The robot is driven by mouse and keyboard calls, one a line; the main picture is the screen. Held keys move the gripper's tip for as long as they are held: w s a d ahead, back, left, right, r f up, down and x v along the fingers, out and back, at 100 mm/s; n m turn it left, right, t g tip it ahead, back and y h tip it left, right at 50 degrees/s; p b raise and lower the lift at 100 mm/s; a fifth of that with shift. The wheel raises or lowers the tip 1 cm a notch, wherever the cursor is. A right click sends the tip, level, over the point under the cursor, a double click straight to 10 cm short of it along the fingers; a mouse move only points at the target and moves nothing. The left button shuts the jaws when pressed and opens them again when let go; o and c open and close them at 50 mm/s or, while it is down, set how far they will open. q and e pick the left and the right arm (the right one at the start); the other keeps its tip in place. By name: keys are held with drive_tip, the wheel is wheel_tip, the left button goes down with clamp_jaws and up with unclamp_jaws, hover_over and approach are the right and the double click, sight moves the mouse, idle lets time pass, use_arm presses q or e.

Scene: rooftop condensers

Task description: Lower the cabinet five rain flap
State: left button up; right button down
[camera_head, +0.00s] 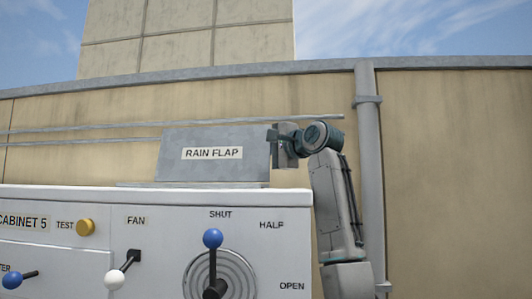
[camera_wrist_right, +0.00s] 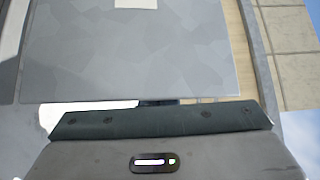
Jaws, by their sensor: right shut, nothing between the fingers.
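The rain flap (camera_head: 213,158) is a grey plate with a white "RAIN FLAP" label. It stands up steeply at the back of the top of cabinet 5 (camera_head: 60,255). My right gripper (camera_head: 272,138) is shut and empty at the flap's upper right edge; whether it touches the flap I cannot tell. In the right wrist view, the flap's grey face (camera_wrist_right: 130,55) fills much of the upper picture, just beyond the dark bar of my gripper (camera_wrist_right: 160,119). The fingertips are not clear there. My left gripper is not in view.
The cabinet front carries a blue-knobbed lever (camera_head: 213,239) pointing at SHUT, a white-knobbed FAN lever (camera_head: 115,278), a yellow TEST button (camera_head: 86,227) and another blue knob (camera_head: 12,280). A grey vertical pipe (camera_head: 371,170) and a beige wall (camera_head: 450,160) stand behind my right arm.

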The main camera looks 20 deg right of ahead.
sight(261, 148)
drive_tip(key=shift+s+a+f+b, duration=0.1)
drive_tip(key=shift+s+a+b, duration=0.2)
drive_tip(key=shift+s+b, duration=0.35)
drive_tip(key=shift+s+a+r+b, duration=0.1)
drive_tip(key=shift+s+a+b, duration=0.25)
drive_tip(key=shift+s+b, duration=0.25)
drive_tip(key=shift+s+a+f+b, duration=0.1)
drive_tip(key=shift+s+a+b, duration=0.3)
drive_tip(key=shift+s, duration=0.4)
drive_tip(key=shift+s+d+r, duration=0.4)
drive_tip(key=shift+s+r, duration=0.1)
drive_tip(key=shift+s, duration=0.15)
drive_tip(key=s+d+r, duration=0.2)
drive_tip(key=s+d, duration=0.2)
drive_tip(key=d, duration=0.6)
drive_tip(key=shift+s+d+r, duration=0.15)
drive_tip(key=shift+s+r, duration=0.05)
drive_tip(key=shift+s, duration=0.1)
drive_tip(key=shift+s, duration=0.1)
drive_tip(key=s+a+b, duration=0.5)
drive_tip(key=s+b, duration=0.2)
drive_tip(key=s, duration=0.3)
drive_tip(key=shift+s+a, duration=0.15)
drive_tip(key=shift+s, duration=0.2)
